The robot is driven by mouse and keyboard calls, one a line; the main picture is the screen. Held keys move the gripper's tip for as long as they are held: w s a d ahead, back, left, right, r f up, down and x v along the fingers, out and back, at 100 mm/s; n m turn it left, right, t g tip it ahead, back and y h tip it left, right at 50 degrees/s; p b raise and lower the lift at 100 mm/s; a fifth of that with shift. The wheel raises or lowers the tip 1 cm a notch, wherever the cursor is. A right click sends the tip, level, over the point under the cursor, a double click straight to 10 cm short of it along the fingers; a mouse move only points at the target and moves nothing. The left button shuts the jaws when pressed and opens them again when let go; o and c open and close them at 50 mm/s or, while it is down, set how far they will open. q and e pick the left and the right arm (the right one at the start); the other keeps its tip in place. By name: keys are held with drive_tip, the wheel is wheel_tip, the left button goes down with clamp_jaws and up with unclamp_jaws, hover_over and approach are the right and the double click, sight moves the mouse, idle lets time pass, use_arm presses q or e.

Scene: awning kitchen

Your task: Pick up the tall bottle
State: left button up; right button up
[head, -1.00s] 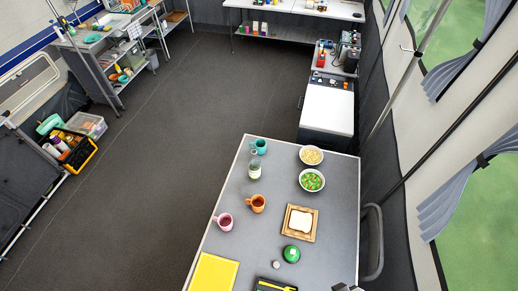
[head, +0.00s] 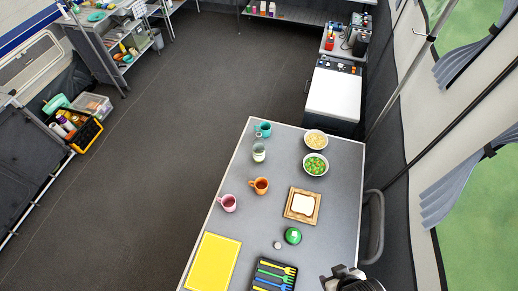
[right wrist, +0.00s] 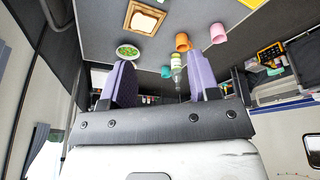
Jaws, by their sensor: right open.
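The tall bottle (head: 259,153), clear glass with a pale label, stands upright on the grey table (head: 222,215) near its far left part. It also shows in the right wrist view (right wrist: 176,62), between the two purple fingers in the picture but well beyond them. My right gripper (head: 343,280) is at the bottom edge of the head view, at the table's near right side, far from the bottle. In the right wrist view my right gripper (right wrist: 163,75) is open and empty. My left gripper is not in view.
Beside the bottle are a teal mug (head: 263,129), an orange mug (head: 260,185) and two bowls (head: 315,165). A pink mug (head: 228,202), bread on a board (head: 302,205), a green round item (head: 293,236), a cutlery tray (head: 273,275) and a yellow mat (head: 212,262) are nearer.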

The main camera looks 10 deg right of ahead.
idle(0.3)
drive_tip(key=o, duration=0.8)
